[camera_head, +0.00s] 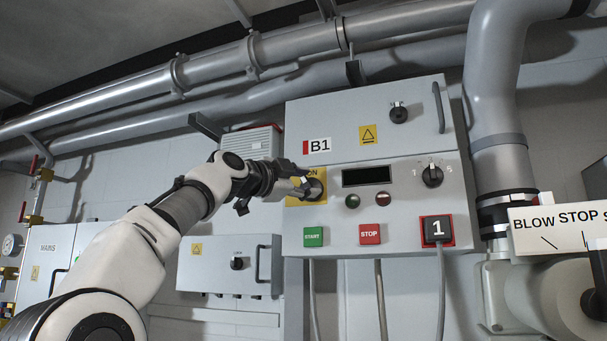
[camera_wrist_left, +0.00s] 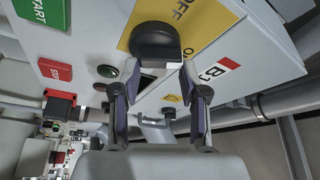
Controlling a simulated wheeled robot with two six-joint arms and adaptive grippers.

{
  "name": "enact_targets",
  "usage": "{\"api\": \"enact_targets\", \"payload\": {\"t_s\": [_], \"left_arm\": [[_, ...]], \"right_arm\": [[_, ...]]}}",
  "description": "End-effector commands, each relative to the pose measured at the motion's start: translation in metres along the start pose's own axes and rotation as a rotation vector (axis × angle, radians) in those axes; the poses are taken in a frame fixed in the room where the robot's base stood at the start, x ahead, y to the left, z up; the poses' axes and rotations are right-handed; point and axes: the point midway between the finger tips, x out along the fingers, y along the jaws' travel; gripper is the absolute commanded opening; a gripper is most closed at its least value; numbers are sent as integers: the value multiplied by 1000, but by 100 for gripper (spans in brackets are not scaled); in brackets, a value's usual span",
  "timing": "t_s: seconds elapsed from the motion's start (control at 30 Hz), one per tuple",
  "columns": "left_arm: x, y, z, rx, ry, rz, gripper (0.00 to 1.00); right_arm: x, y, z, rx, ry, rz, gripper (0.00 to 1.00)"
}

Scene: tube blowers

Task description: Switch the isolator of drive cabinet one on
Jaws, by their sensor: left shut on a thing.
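The grey drive cabinet (camera_head: 292,232) labelled B1 (camera_head: 320,145) is on the wall in the middle of the head view. Its isolator is a dark rotary knob (camera_wrist_left: 155,42) on a yellow plate (camera_wrist_left: 185,18). The plate (camera_head: 320,199) shows the word ON in the head view and OFF in the wrist view. My left gripper (camera_head: 304,187) reaches the knob from the left and is shut on it, with one finger on each side. In the head view the gripper hides part of the knob, and I cannot tell its exact turn. My right gripper is not in view.
The panel has a green START button (camera_head: 313,236), a red STOP button (camera_head: 370,233), a selector (camera_head: 432,176) and a black plug marked 1 (camera_head: 437,230). A smaller cabinet (camera_head: 215,265) hangs lower left. Pipes (camera_head: 500,90) run above and right, by a BLOW STOP sign (camera_head: 555,229).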

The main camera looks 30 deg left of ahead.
Motion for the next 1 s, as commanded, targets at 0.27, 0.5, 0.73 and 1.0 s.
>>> {"api": "enact_targets", "payload": {"t_s": [0.27, 0.5, 0.73, 1.0], "left_arm": [[1, -7, -2, 227, -2, 85, 9], [0, -7, -3, 372, -3, 142, 8], [0, -8, -4, 447, -3, 168, 9], [-1, -7, -4, 468, -3, 175, 9]], "right_arm": [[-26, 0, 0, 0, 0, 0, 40], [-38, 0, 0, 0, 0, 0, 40], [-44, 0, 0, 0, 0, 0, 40], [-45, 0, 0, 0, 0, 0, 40]]}}
